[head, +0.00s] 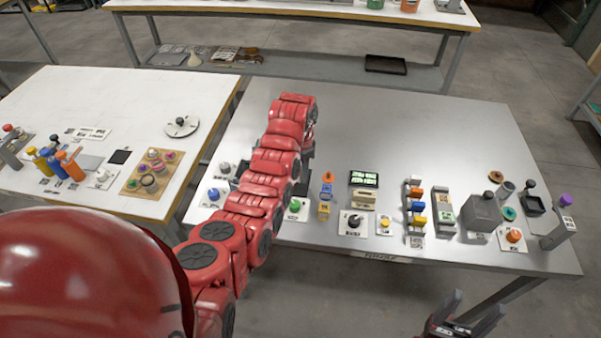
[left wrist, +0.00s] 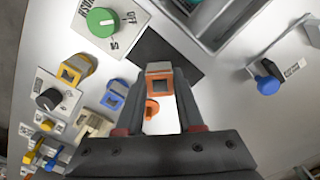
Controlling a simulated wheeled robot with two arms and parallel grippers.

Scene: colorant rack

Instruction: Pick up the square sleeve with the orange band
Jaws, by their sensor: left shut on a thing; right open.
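In the left wrist view, the square sleeve with the orange band (left wrist: 159,70) is grey with a square opening. My left gripper (left wrist: 159,88) is shut on it, one finger on each side. A black square (left wrist: 152,45) on the table shows behind it. A yellow sleeve (left wrist: 76,69) and a blue sleeve (left wrist: 115,94) stand nearby; the head view also shows the yellow sleeve (head: 324,211) and the blue sleeve (head: 326,192). My right gripper (head: 468,312) is open and empty at the bottom right.
A small orange round piece (left wrist: 152,108) lies beyond my left fingers. A green knob (left wrist: 100,20) and a blue knob (left wrist: 267,84) flank the area. Along the metal table's front edge stand a black dial (head: 353,222) and a grey box (head: 480,211). The table's back half (head: 410,130) is clear.

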